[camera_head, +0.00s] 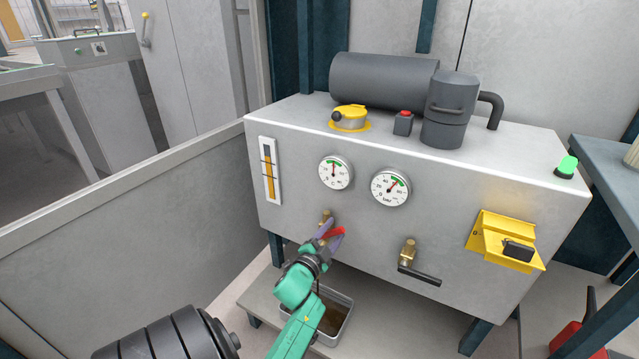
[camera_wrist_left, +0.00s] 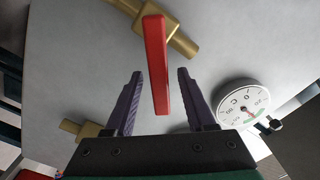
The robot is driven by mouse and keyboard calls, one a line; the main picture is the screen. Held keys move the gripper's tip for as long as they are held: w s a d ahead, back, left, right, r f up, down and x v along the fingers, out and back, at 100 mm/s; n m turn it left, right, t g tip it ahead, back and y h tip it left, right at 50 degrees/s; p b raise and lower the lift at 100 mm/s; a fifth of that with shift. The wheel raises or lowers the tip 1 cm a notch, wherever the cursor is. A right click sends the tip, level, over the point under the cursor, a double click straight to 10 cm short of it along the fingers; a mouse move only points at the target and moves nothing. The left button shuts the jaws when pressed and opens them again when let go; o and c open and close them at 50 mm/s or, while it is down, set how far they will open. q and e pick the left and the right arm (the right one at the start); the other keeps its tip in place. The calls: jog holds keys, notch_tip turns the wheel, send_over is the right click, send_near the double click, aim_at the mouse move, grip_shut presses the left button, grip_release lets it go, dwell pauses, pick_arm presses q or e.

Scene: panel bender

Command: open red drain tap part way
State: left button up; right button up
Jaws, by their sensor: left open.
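The red drain tap lever (camera_head: 333,233) is on the front of the grey tank, on a brass tap body (camera_head: 326,216) below the gauges. My left gripper (camera_head: 325,240) is at the lever, and its fingers partly cover it. In the left wrist view the red lever (camera_wrist_left: 156,65) extends between the two purple fingers of the open left gripper (camera_wrist_left: 160,75). There is a visible gap on each side of the lever. The brass body (camera_wrist_left: 168,25) crosses behind the lever's far end. My right gripper is not in view.
A tray (camera_head: 337,315) stands on the shelf below the tap. Another brass valve with a black lever (camera_head: 420,275) is to the right. Two gauges (camera_head: 336,172) (camera_head: 390,187) and a yellow bracket (camera_head: 505,240) are on the tank front. A grey partition (camera_head: 130,220) stands on the left.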

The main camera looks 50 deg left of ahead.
pick_arm(q)
jog(key=p+v, duration=0.1)
jog(key=v, duration=1)
jog(key=shift+s, duration=0.2)
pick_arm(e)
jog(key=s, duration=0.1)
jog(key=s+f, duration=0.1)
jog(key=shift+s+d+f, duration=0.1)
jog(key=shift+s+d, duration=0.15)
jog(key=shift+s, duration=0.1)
pick_arm(q)
jog(key=shift+d, duration=0.1)
